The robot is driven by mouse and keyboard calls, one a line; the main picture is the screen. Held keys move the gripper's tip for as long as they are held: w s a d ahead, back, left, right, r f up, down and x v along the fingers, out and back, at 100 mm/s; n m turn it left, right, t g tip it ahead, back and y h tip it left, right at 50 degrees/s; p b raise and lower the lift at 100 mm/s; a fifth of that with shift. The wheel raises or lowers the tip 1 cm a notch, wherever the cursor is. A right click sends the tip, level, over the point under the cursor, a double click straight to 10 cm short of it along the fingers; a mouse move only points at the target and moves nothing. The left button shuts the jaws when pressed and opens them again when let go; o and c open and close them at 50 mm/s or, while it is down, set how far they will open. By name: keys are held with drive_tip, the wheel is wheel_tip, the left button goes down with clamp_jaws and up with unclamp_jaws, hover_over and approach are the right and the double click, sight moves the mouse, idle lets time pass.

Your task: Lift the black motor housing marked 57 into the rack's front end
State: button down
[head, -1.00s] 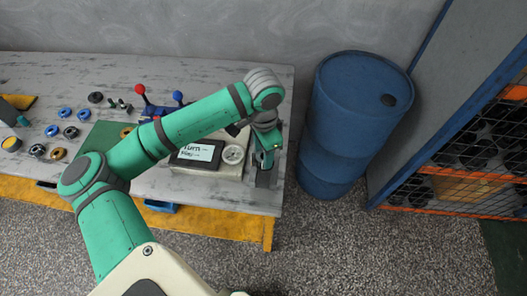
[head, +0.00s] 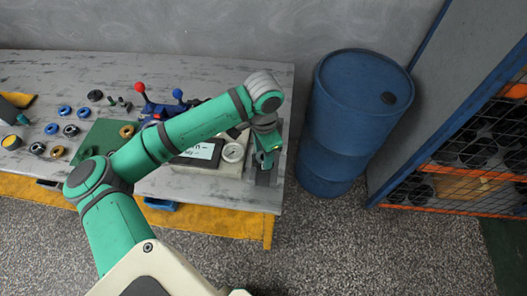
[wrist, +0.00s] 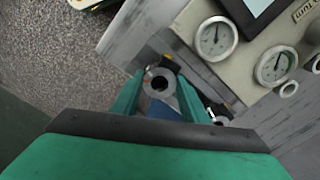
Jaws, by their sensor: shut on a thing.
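My gripper (head: 265,160) is low over the right end of the workbench, beside the gauge box. In the wrist view its two green fingers (wrist: 160,98) stand on either side of a grey round part (wrist: 159,83) with a dark bore, and are shut on it. A blue surface (wrist: 165,110) shows between the fingers. I cannot read a mark on the part. The orange-and-black rack (head: 470,165) stands at the far right and holds several black cylindrical housings (head: 478,150) behind mesh. No number 57 is legible on any of them.
A blue barrel (head: 350,120) stands on the floor between the workbench (head: 225,75) and the rack. The gauge box (head: 235,152) is close beside my gripper. Rings, small parts and a green mat (head: 95,138) lie on the left of the bench. Speckled floor (head: 340,250) is clear in front.

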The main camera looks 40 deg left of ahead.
drive_tip(key=shift+f, duration=0.65)
idle(0.7)
drive_tip(key=c, duration=0.6)
unclamp_jaws()
drive_tip(key=shift+o, duration=0.2)
drive_tip(key=shift+r, duration=3.5)
